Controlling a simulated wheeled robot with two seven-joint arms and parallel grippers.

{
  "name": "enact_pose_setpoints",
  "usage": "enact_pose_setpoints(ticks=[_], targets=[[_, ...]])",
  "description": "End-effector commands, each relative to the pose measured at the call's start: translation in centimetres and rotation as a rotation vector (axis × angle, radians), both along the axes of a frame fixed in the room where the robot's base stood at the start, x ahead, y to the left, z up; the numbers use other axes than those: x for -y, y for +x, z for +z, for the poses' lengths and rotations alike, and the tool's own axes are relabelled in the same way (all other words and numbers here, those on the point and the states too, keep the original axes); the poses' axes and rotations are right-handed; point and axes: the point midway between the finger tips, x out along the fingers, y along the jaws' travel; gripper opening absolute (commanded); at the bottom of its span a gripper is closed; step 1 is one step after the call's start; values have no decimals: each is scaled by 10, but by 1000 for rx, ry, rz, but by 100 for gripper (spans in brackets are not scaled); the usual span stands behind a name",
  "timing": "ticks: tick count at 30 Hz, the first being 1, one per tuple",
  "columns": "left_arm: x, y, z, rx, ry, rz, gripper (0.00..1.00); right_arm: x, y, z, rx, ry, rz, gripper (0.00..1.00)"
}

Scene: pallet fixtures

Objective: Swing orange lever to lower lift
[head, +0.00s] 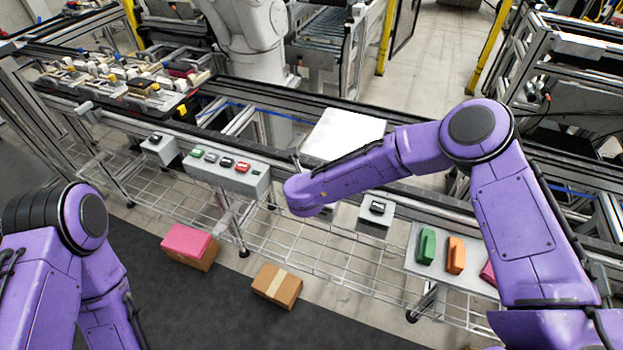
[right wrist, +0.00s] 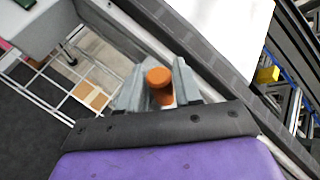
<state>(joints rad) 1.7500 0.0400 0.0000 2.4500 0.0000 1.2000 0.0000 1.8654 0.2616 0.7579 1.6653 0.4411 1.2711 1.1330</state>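An orange lever (right wrist: 158,77) with a round top shows in the right wrist view. It stands between the two grey fingers of my right gripper (right wrist: 160,92), which look closed on its stem. In the head view, my right forearm hides this lever and most of the gripper beside the conveyor's front rail. The white lift plate (head: 345,134) lies flat over the conveyor just behind my right forearm. It also shows in the right wrist view (right wrist: 225,35). My left arm is at the lower left; its gripper is out of the picture.
A button box (head: 228,178) and small switch boxes line the front rail. A panel (head: 412,243) at the right carries green, orange and pink handles. Two cartons, one pink-topped (head: 188,245) and one brown (head: 277,286), lie below near a wire rack.

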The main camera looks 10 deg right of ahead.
Motion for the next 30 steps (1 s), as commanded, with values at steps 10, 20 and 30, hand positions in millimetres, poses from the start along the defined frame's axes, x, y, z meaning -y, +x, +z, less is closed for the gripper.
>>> enact_pose_setpoints(ticks=[10, 20, 30], targets=[[0, 0, 0, 0, 0, 0, 0, 0, 0, 0, 0, 0, 0, 50], [0, 0, -10, 0, 0, 0, 0, 7, -4, 0, 79, 122, -1, 50], [0, 0, -48, 0, 0, 0, 0, 27, -18, 0, 378, 563, -4, 50]])
